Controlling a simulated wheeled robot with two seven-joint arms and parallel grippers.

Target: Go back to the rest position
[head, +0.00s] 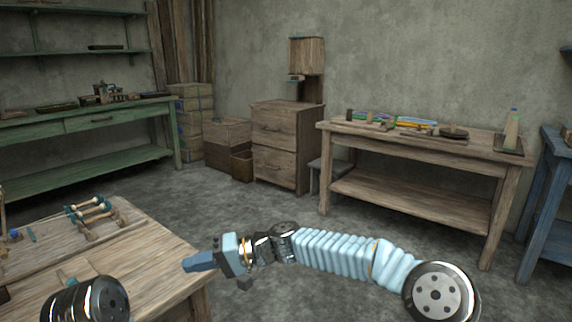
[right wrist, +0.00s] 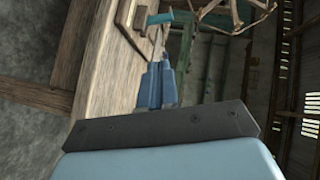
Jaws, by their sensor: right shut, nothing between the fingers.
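My right gripper (head: 190,264) reaches in from the right in the head view, over the right edge of the near wooden table (head: 160,262). Its blue fingers are together and hold nothing. In the right wrist view the shut fingers (right wrist: 158,72) point along the table edge (right wrist: 92,85). Part of my left arm shows at the bottom left of the head view; its gripper is not in view.
The near table bears wooden pegs (head: 88,212) and small parts at left. A green bench (head: 110,119) stands behind it, a drawer cabinet (head: 280,128) at the back, a wooden workbench (head: 420,145) at right. Grey floor (head: 240,215) lies free between them.

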